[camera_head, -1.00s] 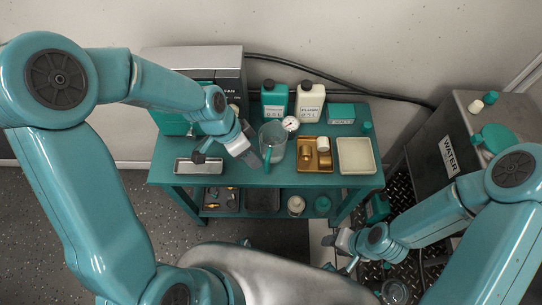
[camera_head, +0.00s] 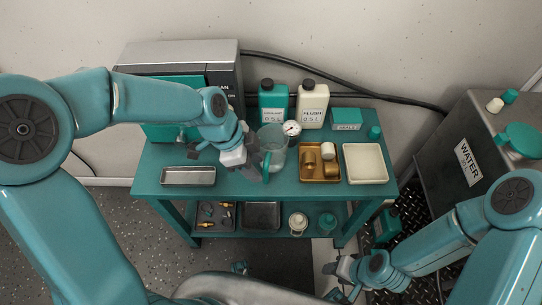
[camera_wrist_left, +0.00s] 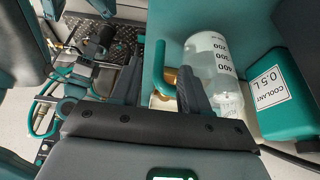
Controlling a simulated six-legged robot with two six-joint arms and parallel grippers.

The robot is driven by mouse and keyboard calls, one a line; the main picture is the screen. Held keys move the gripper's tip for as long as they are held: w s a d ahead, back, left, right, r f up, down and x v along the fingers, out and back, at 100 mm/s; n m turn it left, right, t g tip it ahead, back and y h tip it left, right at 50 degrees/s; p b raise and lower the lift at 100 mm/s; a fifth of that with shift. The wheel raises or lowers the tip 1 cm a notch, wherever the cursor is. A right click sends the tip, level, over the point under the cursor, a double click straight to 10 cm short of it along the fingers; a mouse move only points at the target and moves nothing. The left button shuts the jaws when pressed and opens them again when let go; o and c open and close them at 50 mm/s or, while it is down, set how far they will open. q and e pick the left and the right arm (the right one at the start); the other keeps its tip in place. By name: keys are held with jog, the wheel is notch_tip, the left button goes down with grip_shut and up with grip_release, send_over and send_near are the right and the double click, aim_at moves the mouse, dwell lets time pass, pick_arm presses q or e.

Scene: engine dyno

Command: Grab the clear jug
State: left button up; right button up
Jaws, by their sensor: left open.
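The clear jug (camera_head: 277,142) stands upright on the teal cart, with a teal handle on its near side. In the left wrist view the jug (camera_wrist_left: 208,55) shows dark volume numbers, and its handle (camera_wrist_left: 160,68) lies between the two dark fingers. My left gripper (camera_head: 256,160) is open at the jug's left side, its fingers on either side of the handle. I see no clear contact. My right gripper (camera_head: 340,270) is low at the right, away from the jug; its jaws are too small to read.
Behind the jug stand a teal coolant bottle (camera_head: 273,103), a white flush bottle (camera_head: 312,104) and a gauge (camera_head: 291,128). A brass-coloured tray (camera_head: 320,179) and a white tray (camera_head: 365,164) lie right. A metal tray (camera_head: 188,176) lies left.

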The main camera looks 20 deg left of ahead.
aim_at(264, 175)
pick_arm(q)
jog(key=b+x, duration=0.1)
jog(key=x, duration=0.5)
jog(key=shift+r, duration=0.2)
grip_shut()
